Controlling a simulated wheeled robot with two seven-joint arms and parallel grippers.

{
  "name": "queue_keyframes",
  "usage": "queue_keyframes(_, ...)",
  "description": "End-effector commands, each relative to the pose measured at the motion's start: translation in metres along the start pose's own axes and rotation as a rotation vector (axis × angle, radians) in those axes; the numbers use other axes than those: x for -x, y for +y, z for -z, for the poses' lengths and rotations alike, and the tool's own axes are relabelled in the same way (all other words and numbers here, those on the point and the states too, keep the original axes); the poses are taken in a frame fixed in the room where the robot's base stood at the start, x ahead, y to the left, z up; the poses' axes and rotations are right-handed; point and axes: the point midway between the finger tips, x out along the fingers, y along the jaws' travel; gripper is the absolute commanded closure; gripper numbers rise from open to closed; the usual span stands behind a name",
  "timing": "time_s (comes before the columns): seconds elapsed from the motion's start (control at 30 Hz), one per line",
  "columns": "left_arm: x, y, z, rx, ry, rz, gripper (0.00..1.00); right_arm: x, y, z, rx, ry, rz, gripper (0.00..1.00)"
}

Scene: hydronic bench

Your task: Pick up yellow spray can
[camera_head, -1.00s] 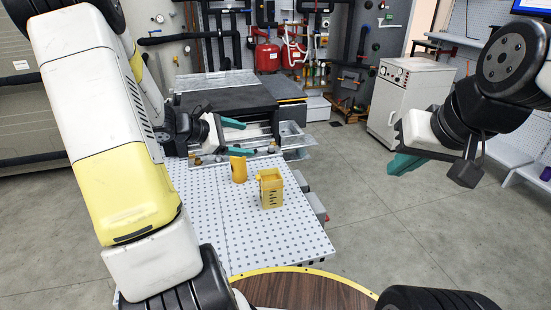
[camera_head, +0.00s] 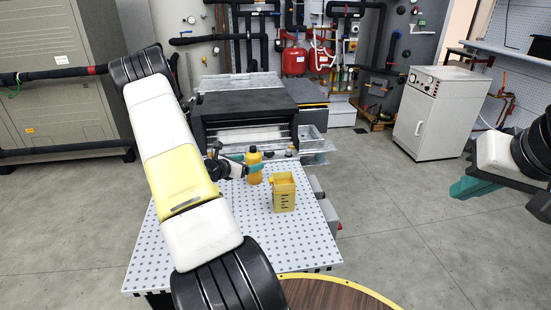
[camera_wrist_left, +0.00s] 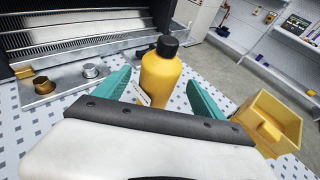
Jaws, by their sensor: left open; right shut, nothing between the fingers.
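The yellow spray can (camera_head: 254,169) with a black cap stands upright on the perforated bench top (camera_head: 165,255). In the left wrist view the can (camera_wrist_left: 160,78) rises between the teal fingers of my left gripper (camera_wrist_left: 160,90). The fingers are open, one on each side of the can. In the head view my left gripper (camera_head: 240,168) is low beside the can, partly hidden by its arm. My right gripper (camera_head: 474,187) is shut and empty, over the floor at the far right.
A yellow box (camera_head: 284,192) stands just right of the can; it also shows in the left wrist view (camera_wrist_left: 272,120). Metal fittings (camera_wrist_left: 90,70) sit on a ledge behind. A dark machine (camera_head: 250,115) closes off the bench's back. The bench's front is clear.

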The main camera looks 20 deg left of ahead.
Motion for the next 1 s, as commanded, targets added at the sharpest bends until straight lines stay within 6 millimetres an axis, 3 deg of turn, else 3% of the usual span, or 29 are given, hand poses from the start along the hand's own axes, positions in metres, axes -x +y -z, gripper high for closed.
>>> queue_keyframes(0.43,-0.060,0.001,0.002,-0.001,-0.001,0.003,0.20,0.000,0.000,0.000,0.000,0.000,0.000,1.00)
queue_keyframes(0.77,-0.068,0.001,0.002,-0.001,0.001,0.002,0.20,0.000,0.000,0.000,0.000,0.000,0.000,1.00)
queue_keyframes(1.0,-0.068,0.001,0.002,-0.001,0.000,0.002,0.67,0.000,0.000,0.000,0.000,0.000,0.000,1.00)
